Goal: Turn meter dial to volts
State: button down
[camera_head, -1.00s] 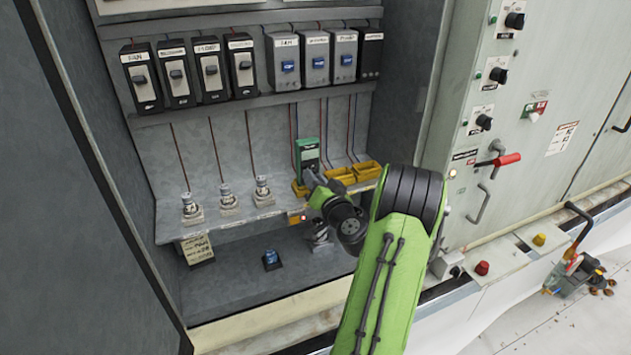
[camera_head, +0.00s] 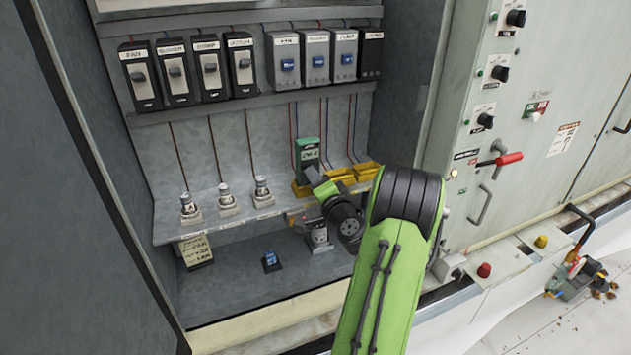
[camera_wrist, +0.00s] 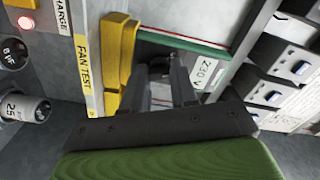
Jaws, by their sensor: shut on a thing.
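The green meter (camera_head: 307,150) stands upright in a yellow holder on the shelf at the back of the cabinet. My gripper (camera_head: 317,181) is right in front of its lower part. In the wrist view, the two dark fingers (camera_wrist: 171,78) are close together against the dark underside area by the meter's green and red edge (camera_wrist: 190,45). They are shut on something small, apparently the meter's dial. The dial itself and its pointer are hidden, so its setting cannot be read.
Yellow bins (camera_head: 341,176) sit just right of the meter. Several fuse posts (camera_head: 227,198) stand left on the shelf; a row of breakers (camera_head: 208,70) hangs above.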

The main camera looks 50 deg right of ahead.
dwell(0.4)
jog(key=c, duration=0.9)
grip_release()
jog(key=shift+f, duration=0.1)
